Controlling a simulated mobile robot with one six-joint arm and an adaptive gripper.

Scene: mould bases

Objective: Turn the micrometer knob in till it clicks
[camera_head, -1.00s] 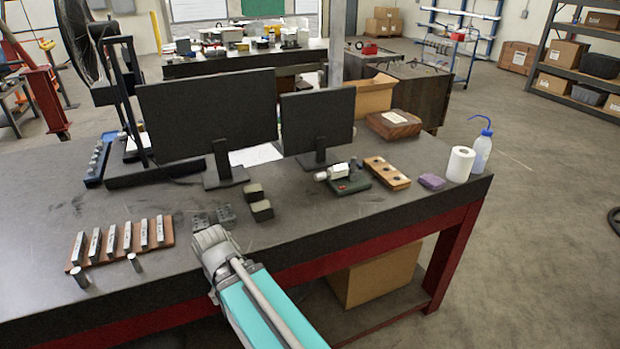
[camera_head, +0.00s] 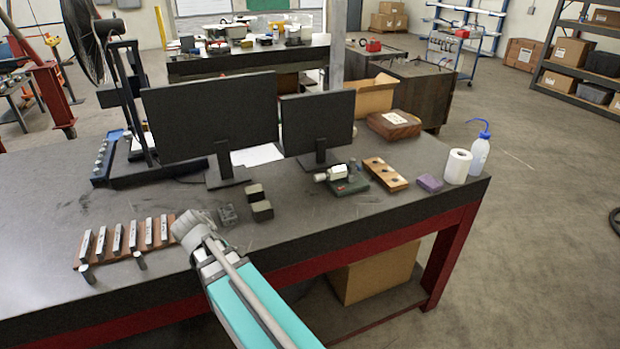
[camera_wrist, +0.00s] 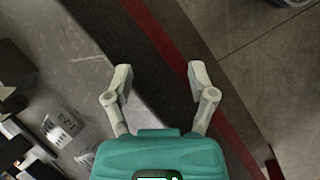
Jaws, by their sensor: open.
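The micrometer (camera_head: 344,179) lies on a dark green stand on the workbench, in front of the smaller monitor. Its pale barrel and knob (camera_head: 322,177) point to the left. It is small in the head view, so the knob's setting cannot be read. My gripper (camera_wrist: 160,78) is open and empty in the wrist view, with its fingers wide apart above the bench's front edge. In the head view my arm's end is over the front of the bench, well left of the micrometer. The fingers are hidden there. The micrometer does not show in the wrist view.
A wooden block with holes (camera_head: 385,174), a purple block (camera_head: 429,183), a paper roll (camera_head: 457,166) and a wash bottle (camera_head: 479,155) stand right of the micrometer. Dark blocks (camera_head: 262,210) lie between it and my arm. A rack of metal bars (camera_head: 100,252) is at left. Two monitors (camera_head: 210,118) stand behind.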

